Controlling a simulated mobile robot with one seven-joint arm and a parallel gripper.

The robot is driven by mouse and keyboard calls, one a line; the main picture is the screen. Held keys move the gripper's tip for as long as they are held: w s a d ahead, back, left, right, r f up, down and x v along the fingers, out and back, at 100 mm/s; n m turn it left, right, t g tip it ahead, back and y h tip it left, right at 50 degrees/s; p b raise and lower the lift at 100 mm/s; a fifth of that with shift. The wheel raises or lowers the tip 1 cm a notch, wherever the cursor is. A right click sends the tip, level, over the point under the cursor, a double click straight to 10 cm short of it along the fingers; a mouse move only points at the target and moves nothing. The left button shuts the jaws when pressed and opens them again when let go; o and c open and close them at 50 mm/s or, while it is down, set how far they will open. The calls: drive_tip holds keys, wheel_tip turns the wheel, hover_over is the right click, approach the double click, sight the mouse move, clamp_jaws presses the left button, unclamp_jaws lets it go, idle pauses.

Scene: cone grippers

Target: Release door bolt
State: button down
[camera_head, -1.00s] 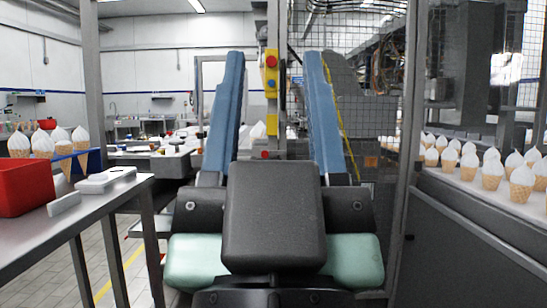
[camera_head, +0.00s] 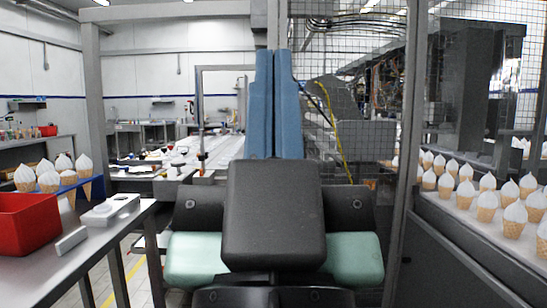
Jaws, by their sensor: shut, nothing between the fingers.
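My gripper (camera_head: 276,58) is in the centre of the view, pointing away from me. Its two long blue fingers are together, with nothing between them. They stand in front of the metal upright between the open side and the wire mesh, and cover most of it. The mesh door or panel (camera_head: 345,65) fills the space right of the fingers. I cannot make out the door bolt; it may be hidden behind my fingers. I cannot tell whether my fingertips touch anything.
At left, a steel bench (camera_head: 75,238) holds a red bin (camera_head: 30,222), a white device (camera_head: 108,210) and ice cream cones (camera_head: 50,180). A grey post (camera_head: 93,110) stands behind it. At right, several cones (camera_head: 515,218) stand on a conveyor (camera_head: 470,212) beside another post (camera_head: 405,160).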

wheel_tip(320, 180, up, 27)
drive_tip(key=p, duration=2.4)
drive_tip(key=shift+r+p, duration=0.15)
drive_tip(key=shift+p, duration=0.15)
drive_tip(key=shift+w, duration=0.1)
